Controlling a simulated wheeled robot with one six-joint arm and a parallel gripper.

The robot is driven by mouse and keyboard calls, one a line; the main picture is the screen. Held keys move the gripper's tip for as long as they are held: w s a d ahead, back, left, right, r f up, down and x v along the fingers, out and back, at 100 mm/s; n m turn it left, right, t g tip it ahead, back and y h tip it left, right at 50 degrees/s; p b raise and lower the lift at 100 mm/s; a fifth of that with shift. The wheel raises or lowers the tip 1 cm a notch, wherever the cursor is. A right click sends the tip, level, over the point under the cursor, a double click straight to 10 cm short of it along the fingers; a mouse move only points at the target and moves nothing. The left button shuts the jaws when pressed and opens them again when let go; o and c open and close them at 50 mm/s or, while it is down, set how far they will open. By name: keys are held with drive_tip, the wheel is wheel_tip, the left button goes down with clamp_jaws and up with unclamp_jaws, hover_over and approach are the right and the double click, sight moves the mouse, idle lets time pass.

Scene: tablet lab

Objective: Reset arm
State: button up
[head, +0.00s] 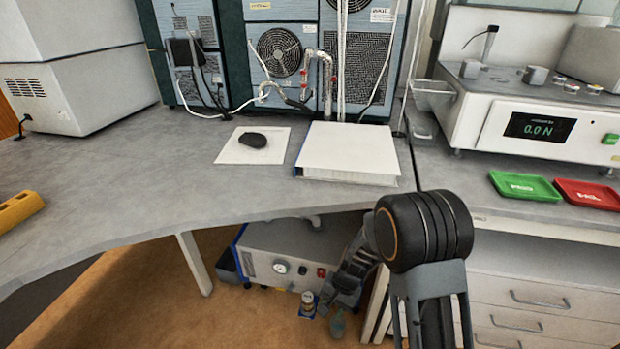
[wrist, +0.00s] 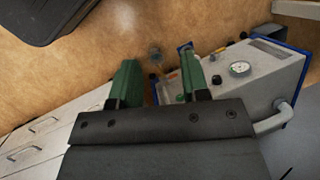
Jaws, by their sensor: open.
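My gripper (wrist: 160,78) shows in the wrist view with its two green fingers apart and nothing between them. It points down toward the brown floor, beside a grey boxy unit with a round gauge (wrist: 240,68). In the head view my arm is at the lower right of centre, in front of the bench edge, with its dark round joint nearest the camera. The arm's far end is low, below the bench top, and the fingertips are hard to make out there.
The gauge unit (head: 295,262) stands on the floor under the bench (head: 130,195). A white binder (head: 349,152) and a dark item (head: 253,140) on a white sheet lie on top. Green (head: 525,186) and red (head: 588,194) trays are at right. Drawers (head: 540,305) stand beside my arm.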

drive_tip(key=s+d+r+n+t+h+p, duration=0.1)
drive_tip(key=s+d+r+p, duration=0.2)
drive_tip(key=r, duration=1.1)
drive_tip(key=s+d+r+n+t+h+p, duration=0.1)
drive_tip(key=r+p, duration=0.6)
drive_tip(key=r, duration=0.7)
drive_tip(key=s+d+r+n+t+h+p, duration=0.1)
drive_tip(key=s+d+r+n+t+p, duration=0.2)
drive_tip(key=r, duration=1.1)
drive_tip(key=s+d+p, duration=0.2)
drive_tip(key=d+p, duration=0.1)
drive_tip(key=shift+s+h, duration=0.3)
drive_tip(key=shift+s, duration=0.05)
drive_tip(key=shift+d, duration=0.1)
